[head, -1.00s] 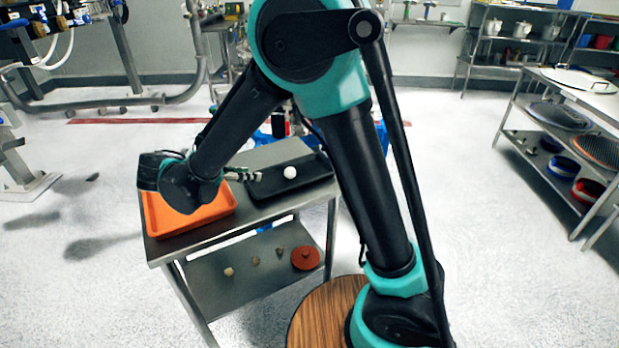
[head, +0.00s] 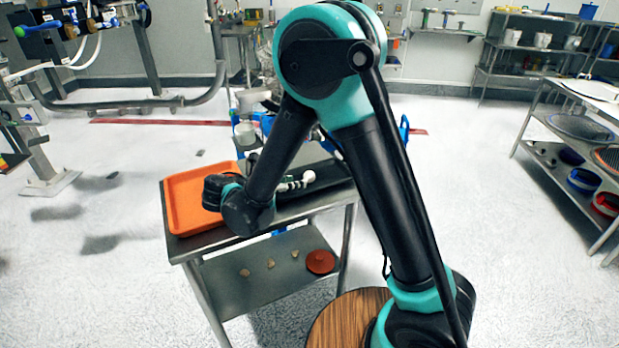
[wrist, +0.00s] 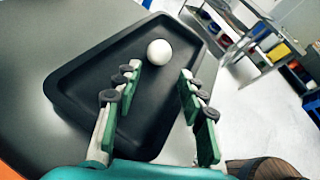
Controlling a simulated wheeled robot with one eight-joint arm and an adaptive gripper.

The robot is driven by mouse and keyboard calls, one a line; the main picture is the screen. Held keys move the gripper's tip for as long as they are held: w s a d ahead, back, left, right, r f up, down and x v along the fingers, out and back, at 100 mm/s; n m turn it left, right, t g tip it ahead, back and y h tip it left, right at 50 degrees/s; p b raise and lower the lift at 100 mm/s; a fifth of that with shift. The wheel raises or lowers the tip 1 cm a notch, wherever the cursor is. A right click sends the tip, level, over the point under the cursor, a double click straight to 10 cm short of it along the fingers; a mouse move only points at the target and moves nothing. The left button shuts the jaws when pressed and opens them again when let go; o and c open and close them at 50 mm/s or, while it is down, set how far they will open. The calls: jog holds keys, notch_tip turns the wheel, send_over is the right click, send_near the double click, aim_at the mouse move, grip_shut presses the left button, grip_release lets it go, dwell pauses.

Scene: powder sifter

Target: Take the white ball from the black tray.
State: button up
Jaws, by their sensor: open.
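The white ball (wrist: 159,52) rests in the far part of the black tray (wrist: 80,88) in the wrist view. In the head view the ball (head: 309,177) shows just beyond my fingertips, and the tray (head: 335,178) is partly hidden behind my arm. My gripper (wrist: 160,80) is open and empty, its two green-padded fingers spread over the tray. The ball is ahead of the fingertips and between their lines, not touching either finger as far as I can see.
An orange tray (head: 188,208) lies left of the black tray on the metal table (head: 215,240). The table's lower shelf holds a round red-brown object (head: 320,262) and several small lumps. Metal shelves (head: 560,165) stand at the right. Open floor surrounds the table.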

aim_at(306, 177)
jog(key=shift+w+r+x, duration=0.15)
jog(key=shift+r+x, duration=0.05)
jog(key=shift+x, duration=1.35)
jog(key=shift+w+r+x, duration=0.15)
jog(key=shift+x, duration=1.35)
jog(key=shift+a, duration=0.1)
jog(key=c, duration=0.7)
jog(key=shift+r, duration=0.1)
